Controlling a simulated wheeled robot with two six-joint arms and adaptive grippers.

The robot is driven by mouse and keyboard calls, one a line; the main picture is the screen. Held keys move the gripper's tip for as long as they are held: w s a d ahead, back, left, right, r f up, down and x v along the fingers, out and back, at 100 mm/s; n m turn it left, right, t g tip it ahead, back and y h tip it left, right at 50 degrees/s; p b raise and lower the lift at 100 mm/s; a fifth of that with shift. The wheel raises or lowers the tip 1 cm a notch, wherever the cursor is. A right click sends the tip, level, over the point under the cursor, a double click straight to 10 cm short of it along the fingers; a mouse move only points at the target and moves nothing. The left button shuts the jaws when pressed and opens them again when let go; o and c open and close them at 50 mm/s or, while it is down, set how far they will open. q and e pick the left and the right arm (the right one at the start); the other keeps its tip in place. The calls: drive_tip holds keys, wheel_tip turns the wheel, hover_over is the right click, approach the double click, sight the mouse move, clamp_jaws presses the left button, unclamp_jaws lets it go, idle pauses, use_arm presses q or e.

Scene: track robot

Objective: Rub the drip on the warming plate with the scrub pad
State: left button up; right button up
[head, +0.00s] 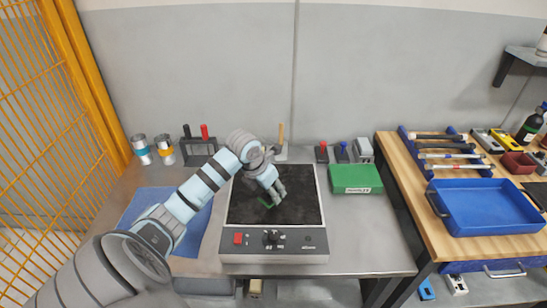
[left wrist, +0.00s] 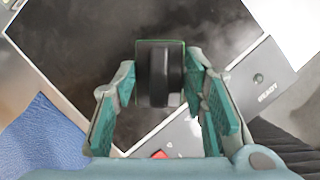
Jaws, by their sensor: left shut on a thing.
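The warming plate (head: 302,207) has a dark square top in a grey housing, with a red switch and a black knob in front. My left gripper (head: 271,199) is over the middle of the plate. In the left wrist view its fingers are shut on the scrub pad (left wrist: 160,48), which has a black grip and a green edge. Pale grey smudges show on the dark top (left wrist: 75,35); I cannot make out a distinct drip. My right gripper is out of view.
A blue cloth (head: 150,200) lies left of the plate. A green box (head: 356,179) stands close on its right. Cans (head: 141,150) and upright tools stand behind. A wooden bench (head: 415,190) with a blue tray (head: 485,207) is at the right; a yellow fence (head: 80,80) at the left.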

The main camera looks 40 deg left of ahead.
use_arm(q)
drive_tip(key=shift+r+p, duration=1.1)
drive_tip(key=shift+r, duration=0.65)
